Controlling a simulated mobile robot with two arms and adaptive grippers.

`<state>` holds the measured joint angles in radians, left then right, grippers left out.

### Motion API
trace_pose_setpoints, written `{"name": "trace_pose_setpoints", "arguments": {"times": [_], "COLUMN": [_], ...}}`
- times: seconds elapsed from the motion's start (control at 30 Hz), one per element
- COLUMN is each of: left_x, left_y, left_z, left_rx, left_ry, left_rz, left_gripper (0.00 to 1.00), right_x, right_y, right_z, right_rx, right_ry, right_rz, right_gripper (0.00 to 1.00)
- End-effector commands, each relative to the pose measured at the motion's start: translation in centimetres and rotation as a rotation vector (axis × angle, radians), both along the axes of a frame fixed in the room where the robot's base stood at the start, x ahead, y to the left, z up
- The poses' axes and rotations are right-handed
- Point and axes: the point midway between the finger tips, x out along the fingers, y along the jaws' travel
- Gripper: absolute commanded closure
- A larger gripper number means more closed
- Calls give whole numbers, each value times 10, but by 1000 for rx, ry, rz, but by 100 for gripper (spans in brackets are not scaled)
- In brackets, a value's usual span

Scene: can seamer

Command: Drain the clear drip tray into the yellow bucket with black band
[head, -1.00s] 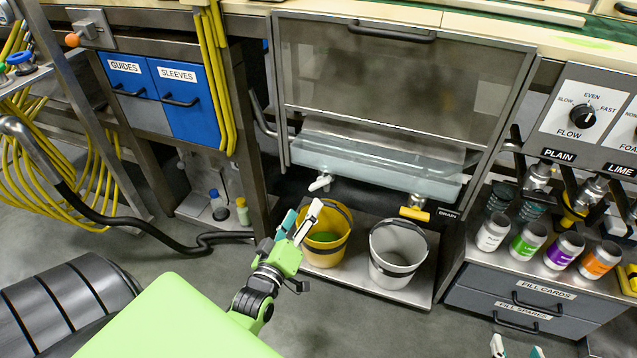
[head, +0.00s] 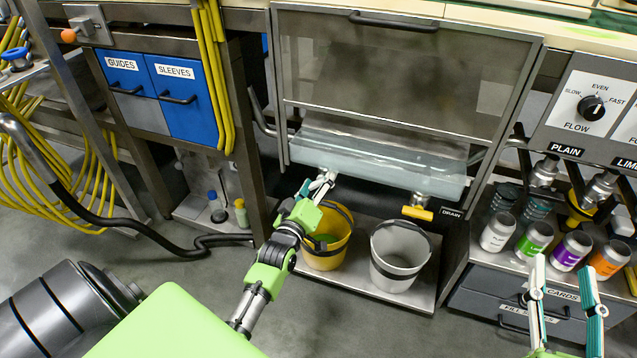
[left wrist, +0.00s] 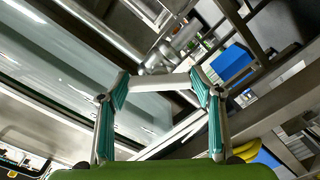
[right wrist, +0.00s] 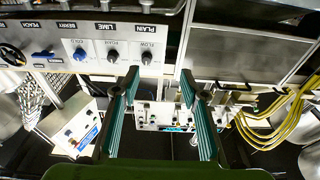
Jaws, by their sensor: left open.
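The clear drip tray (head: 380,160) hangs below the grey hinged panel, with pale liquid-like tint; it also fills the left of the left wrist view (left wrist: 70,65). The yellow bucket with black band (head: 325,259) stands on the low shelf under the tray's left end, with green inside. My left gripper (head: 325,180) is at the white tap under the tray's left end and covers most of it. In the left wrist view a white bar (left wrist: 162,82) lies between its open fingers. My right gripper (head: 563,268) is open and empty in front of the bottles.
A light grey bucket (head: 397,275) with a dark band stands right of the yellow one. A yellow-handled tap (head: 418,212) is above it, beside a DRAIN label (head: 450,213). Several labelled bottles (head: 497,232) stand right. A black hose lies on the floor at left.

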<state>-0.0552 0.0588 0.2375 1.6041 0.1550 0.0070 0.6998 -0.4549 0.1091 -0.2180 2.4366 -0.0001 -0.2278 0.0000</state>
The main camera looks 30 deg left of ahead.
Motion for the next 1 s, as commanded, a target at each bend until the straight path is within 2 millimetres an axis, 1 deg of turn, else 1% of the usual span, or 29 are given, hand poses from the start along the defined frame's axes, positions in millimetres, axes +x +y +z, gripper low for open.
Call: {"name": "trace_pose_setpoints", "arguments": {"times": [0.2, 0.27, 0.3, 0.33, 0.6, 0.77, 0.87, 1.0], "left_x": [0, 0, 0, 0, 0, 0, 0, 0], "left_y": [0, 0, 0, 0, 0, 0, 0, -1], "left_z": [0, 0, 0, 0, 1, 1, 2, 3], "left_rx": [0, 0, 0, 0, 13, 53, 99, 183], "left_ry": [0, 0, 0, 0, 3, 14, 27, 47], "left_rz": [0, 0, 0, 0, 0, 0, 0, 0], "left_gripper": [40, 56, 66, 69, 70, 70, 70, 70], "right_x": [0, 0, 0, 0, 1, 1, -1, -13], "right_y": [0, 0, 0, 0, 0, -4, -8, -16], "right_z": [0, 0, 0, 0, -2, -28, -51, -93], "right_rx": [0, 0, 0, 0, -4, -35, -63, -112], "right_ry": [-1, -1, -1, -1, 16, 135, 245, 442], "right_rz": [0, 0, 0, 0, -1, -8, -16, -28], "right_gripper": [60, 60, 60, 60, 60, 60, 60, 60]}}
